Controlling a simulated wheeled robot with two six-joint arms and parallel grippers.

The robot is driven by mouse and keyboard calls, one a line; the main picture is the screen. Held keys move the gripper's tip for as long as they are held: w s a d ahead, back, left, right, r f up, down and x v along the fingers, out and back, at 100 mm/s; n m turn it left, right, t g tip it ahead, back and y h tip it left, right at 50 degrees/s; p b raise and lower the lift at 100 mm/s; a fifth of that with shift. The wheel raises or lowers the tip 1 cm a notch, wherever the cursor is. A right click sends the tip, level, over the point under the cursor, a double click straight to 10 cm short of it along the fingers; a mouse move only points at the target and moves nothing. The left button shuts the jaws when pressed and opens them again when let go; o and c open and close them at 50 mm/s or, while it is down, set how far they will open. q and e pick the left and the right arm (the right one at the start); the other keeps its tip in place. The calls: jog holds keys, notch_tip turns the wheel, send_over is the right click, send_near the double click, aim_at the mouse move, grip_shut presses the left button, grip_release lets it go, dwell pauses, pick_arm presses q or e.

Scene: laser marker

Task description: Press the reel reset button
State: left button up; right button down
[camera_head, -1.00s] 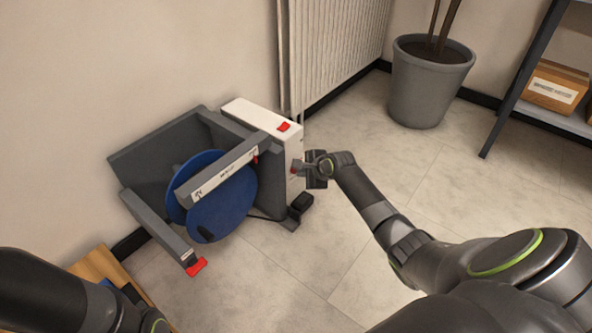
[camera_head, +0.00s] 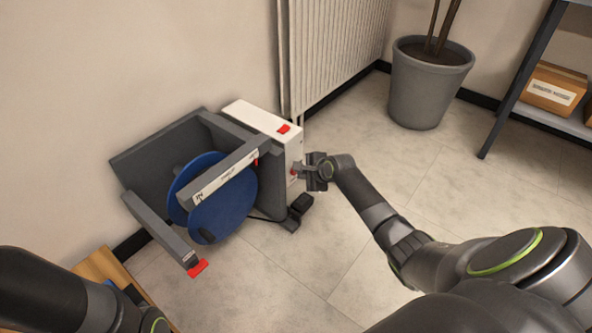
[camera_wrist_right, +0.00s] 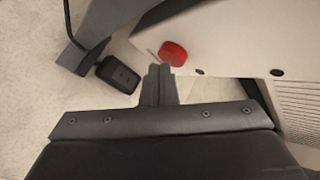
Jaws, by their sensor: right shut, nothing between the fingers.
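The marker machine has a grey frame, a blue reel (camera_head: 222,210) and a white housing (camera_head: 262,120). A round red button (camera_wrist_right: 173,53) sticks out of the white side panel in the right wrist view; in the head view the red button (camera_head: 293,171) shows beside my gripper. My right gripper (camera_head: 303,168) is shut and empty, close to that panel. In the right wrist view its fingertips (camera_wrist_right: 159,70) are just below and left of the button, with no clear contact. My left arm shows at the lower left, but its gripper is not in view.
A red switch (camera_head: 283,128) is on top of the housing. A black pedal-like box (camera_head: 301,203) lies on the floor beside it. A radiator (camera_head: 335,45), plant pot (camera_head: 428,85) and shelf with a cardboard box (camera_head: 553,88) stand behind. The floor at right is clear.

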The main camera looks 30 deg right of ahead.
jog(key=shift+s+d+p, duration=0.2)
jog(key=shift+s+p, duration=0.1)
jog(key=shift+s, duration=0.15)
jog(key=s+p, duration=0.1)
jog(key=s+d+p, duration=0.1)
jog(key=s, duration=0.1)
jog(key=s+d+p, duration=0.1)
jog(key=p, duration=0.1)
jog(key=shift+s, duration=0.35)
dwell(0.6)
